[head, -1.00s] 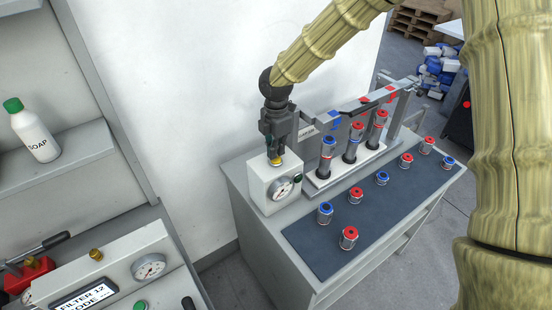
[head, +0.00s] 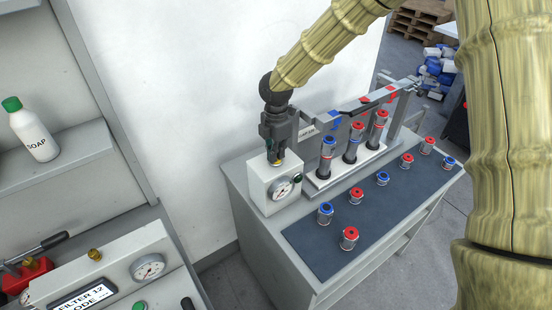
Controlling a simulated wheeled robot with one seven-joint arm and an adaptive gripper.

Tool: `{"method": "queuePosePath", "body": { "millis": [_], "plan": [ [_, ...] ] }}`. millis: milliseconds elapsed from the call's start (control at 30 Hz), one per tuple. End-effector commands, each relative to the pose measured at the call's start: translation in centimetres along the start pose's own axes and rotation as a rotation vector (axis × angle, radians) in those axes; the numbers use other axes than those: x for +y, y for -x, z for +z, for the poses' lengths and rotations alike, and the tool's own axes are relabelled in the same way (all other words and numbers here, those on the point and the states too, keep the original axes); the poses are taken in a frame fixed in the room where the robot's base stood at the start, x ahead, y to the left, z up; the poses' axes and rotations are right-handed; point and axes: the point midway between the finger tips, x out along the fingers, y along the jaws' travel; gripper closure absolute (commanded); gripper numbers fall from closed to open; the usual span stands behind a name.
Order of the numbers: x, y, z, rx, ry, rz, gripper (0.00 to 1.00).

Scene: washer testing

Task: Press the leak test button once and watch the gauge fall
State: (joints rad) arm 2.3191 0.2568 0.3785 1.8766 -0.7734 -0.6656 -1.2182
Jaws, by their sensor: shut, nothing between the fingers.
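A small white test box (head: 262,194) stands on the left end of the grey bench. A round gauge (head: 283,188) is on its front; the needle is too small to read surely. A yellow button (head: 277,163) is on top of the box, and a dark green round part (head: 297,178) sits beside the gauge. My gripper (head: 276,158) points down with its fingers shut and empty, right over the yellow button. The tips hide part of the button and appear to touch it; how far it is pressed I cannot tell.
Right of the box, a grey rack (head: 345,172) holds several upright cartridges under a bar. A dark mat (head: 375,215) bears several red- and blue-topped fittings. At lower left are another gauge panel (head: 148,267) and a soap bottle (head: 36,135) on a shelf.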

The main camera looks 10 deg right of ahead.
Motion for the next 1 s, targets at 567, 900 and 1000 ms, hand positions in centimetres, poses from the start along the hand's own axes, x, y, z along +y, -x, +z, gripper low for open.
{"method": "queuePosePath", "body": {
  "millis": [567, 900, 1000],
  "plan": [
    [0.0, 2.9, 0.0, -0.001, 0.001, 0.001, 1.0],
    [0.0, 5.4, 0.0, 0.0, 0.001, 0.0, 1.0],
    [0.0, 6.1, 0.0, 0.0, 0.0, 0.0, 1.0]
  ]
}}
